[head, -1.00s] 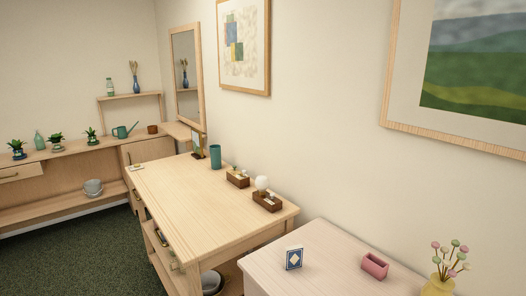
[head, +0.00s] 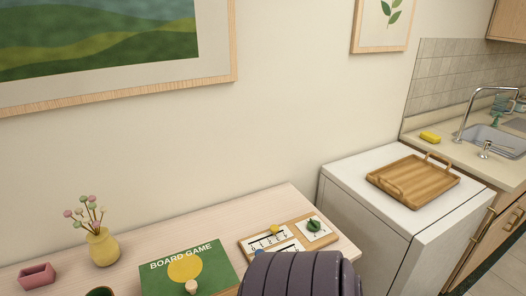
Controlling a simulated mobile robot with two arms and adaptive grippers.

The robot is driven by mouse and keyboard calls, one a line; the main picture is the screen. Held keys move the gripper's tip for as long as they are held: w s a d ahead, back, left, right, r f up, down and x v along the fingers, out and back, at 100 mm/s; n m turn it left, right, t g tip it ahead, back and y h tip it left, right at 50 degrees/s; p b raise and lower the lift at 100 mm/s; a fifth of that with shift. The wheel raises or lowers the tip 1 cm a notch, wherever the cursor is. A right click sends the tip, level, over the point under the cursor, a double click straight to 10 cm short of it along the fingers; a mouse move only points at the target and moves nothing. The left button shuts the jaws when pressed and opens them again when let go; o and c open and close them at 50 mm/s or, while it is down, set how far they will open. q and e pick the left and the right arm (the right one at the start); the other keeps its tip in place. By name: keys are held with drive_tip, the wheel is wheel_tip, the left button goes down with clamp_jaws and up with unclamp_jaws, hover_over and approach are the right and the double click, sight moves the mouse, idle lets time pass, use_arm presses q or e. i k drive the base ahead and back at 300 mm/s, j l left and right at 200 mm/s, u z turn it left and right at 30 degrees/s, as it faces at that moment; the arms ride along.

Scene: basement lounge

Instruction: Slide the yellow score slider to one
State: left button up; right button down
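The wooden score board (head: 292,247) lies on the right part of the pale table in the head view. Its upper white strip carries a row of marks, with the yellow score slider (head: 275,229) at the strip's upper edge, right of the strip's middle. A blue slider (head: 259,247) sits on a second strip below. A green knob (head: 314,225) is on a white square at the board's right. The marks are too small to read. A dark ribbed part of my arm hides the board's lower edge. Neither gripper is in view.
A green board game box (head: 190,272) lies left of the score board, with a small pale peg on it. A yellow flower vase (head: 103,247) and a pink holder (head: 37,276) stand farther left. A wooden tray (head: 413,181) rests on the white appliance at right.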

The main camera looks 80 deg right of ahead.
sight(274, 228)
drive_tip(key=z, duration=2.4)
